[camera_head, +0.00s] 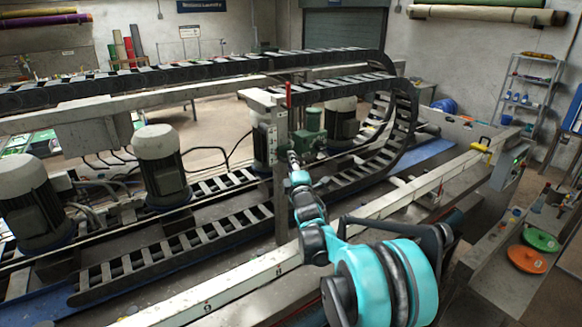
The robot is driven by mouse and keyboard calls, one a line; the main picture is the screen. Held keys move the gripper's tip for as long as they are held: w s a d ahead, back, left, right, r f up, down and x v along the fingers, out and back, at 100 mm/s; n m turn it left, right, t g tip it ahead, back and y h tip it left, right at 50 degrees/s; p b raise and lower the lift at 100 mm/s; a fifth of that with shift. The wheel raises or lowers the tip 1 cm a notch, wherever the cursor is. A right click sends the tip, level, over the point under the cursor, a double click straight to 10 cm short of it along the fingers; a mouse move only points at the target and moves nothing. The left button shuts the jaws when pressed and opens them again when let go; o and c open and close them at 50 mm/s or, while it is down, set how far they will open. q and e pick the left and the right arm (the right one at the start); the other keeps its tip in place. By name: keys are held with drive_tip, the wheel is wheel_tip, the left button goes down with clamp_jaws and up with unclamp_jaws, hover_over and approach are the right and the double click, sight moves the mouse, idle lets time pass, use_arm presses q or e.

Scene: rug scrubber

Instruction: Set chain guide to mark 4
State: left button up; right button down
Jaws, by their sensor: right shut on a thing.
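The black link chain (205,190) runs along the machine, and a second run passes overhead and curves down at the right. An upright grey post (281,190) with a thin red strip near its top stands at the chain; I take it to be the chain guide. My right gripper (292,158) reaches up to the post's right side and is shut on part of the guide. The fingertips and the gripped part are small and partly hidden. A pale rail (245,280) with small dark marks runs in front; its numbers are too small to read. My left gripper is out of view.
Large grey motors (160,165) stand behind the chain at the left. A yellow-handled part (481,146) and a control box (511,165) are at the rail's right end. A bench (485,265) at the right holds green and orange discs.

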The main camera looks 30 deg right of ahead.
wheel_tip(320, 180, up, 8)
drive_tip(key=shift+p, duration=1.05)
drive_tip(key=shift+r, duration=0.15)
drive_tip(key=c, duration=1.6)
unclamp_jaws()
drive_tip(key=shift+s+r, duration=0.1)
